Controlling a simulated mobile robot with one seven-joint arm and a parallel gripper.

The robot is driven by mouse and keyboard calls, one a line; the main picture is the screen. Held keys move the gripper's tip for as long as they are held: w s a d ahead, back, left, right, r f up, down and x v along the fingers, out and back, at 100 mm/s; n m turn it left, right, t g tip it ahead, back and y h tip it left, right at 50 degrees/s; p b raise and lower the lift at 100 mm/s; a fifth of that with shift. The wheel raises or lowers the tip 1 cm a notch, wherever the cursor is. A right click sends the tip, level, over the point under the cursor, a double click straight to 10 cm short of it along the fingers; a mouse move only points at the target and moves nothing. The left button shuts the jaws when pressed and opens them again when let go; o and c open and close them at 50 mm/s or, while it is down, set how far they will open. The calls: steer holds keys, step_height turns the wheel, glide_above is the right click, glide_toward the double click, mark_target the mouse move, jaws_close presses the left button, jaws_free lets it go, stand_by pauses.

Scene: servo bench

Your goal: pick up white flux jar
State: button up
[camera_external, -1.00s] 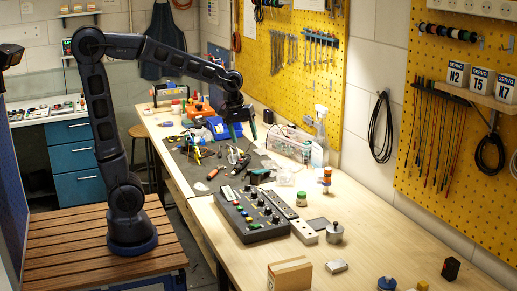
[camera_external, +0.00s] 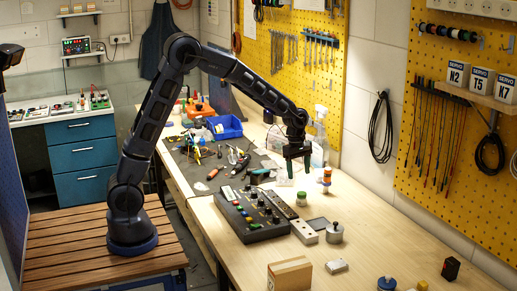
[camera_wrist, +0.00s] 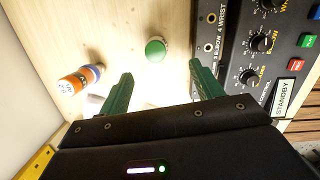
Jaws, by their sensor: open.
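The flux jar (camera_external: 301,199) is small and pale with a green lid, standing upright on the bench right of the control box. In the wrist view I see mostly its round green lid (camera_wrist: 155,50), beyond and between my fingertips. My gripper (camera_external: 297,172) hangs fingers-down above and slightly behind the jar in the external view. In the wrist view my gripper (camera_wrist: 162,80) has its two green fingers wide apart with nothing between them, and it is clear of the jar.
An orange-and-white bottle (camera_external: 327,180) stands close to the jar's right; it lies left in the wrist view (camera_wrist: 75,83). The control box (camera_external: 252,214) with knobs is on the other side. A grey canister (camera_external: 334,233) and a cardboard box (camera_external: 289,274) stand nearer the front.

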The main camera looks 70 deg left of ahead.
mark_target(302, 193)
steer(key=shift+w+f, duration=0.3)
steer(key=shift+f, duration=0.2)
steer(key=f, duration=0.3)
steer(key=d+f, duration=0.1)
steer(key=f, duration=0.1)
steer(key=shift+f, duration=0.2)
steer(key=shift+w+f, duration=0.15)
steer(key=shift+f, duration=1.15)
steer(key=shift+w+f, duration=0.15)
steer(key=shift+f, duration=1.15)
steer(key=c, duration=1.1)
steer(key=shift+r, duration=0.15)
